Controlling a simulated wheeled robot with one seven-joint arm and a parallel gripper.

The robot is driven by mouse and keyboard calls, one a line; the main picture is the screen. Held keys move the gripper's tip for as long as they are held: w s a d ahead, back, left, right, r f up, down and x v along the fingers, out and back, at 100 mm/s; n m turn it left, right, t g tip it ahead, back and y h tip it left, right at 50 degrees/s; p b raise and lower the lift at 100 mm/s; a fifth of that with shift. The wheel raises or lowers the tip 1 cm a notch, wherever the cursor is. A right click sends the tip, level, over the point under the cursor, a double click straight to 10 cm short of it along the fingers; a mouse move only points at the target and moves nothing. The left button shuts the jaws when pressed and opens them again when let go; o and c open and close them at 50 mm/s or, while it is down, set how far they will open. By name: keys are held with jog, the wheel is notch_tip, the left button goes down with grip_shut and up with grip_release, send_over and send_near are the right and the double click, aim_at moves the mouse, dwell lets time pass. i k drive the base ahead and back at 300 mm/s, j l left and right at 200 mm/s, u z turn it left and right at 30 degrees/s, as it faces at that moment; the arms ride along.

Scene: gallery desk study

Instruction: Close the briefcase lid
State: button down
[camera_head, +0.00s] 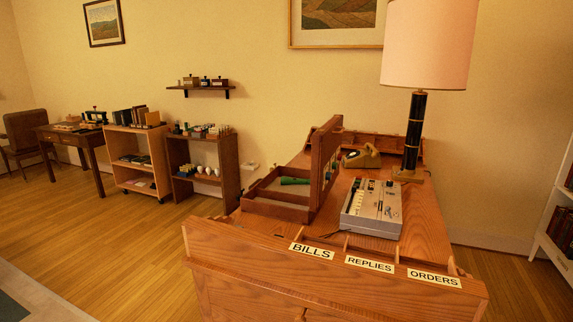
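The briefcase looks like a shallow brown wooden case on the desk. Its base (278,209) lies flat with raised edges. Its lid (325,164) stands open, about upright, along the right side of the base. A green object (294,181) lies at the base, close to the lid. The inside near the lid is partly hidden. My gripper is not in view.
The wooden desk (424,228) has a front rail labelled BILLS, REPLIES and ORDERS. A grey device (372,208) stands right of the lid, with a brass-coloured object (361,158) and a tall lamp (413,135) behind. Low shelves (203,186) stand left; the floor left is clear.

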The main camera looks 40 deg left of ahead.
aim_at(326, 145)
jog(key=l+u, duration=0.25)
jog(key=u, duration=0.15)
jog(key=l+u, duration=0.25)
jog(key=u, duration=0.15)
jog(key=l+u, duration=0.25)
jog(key=u, duration=0.15)
jog(key=l+u, duration=0.25)
jog(key=u, duration=0.15)
jog(key=i+j, duration=0.3)
jog(key=i+j+u, duration=0.1)
jog(key=i+j, duration=0.2)
jog(key=j, duration=0.25)
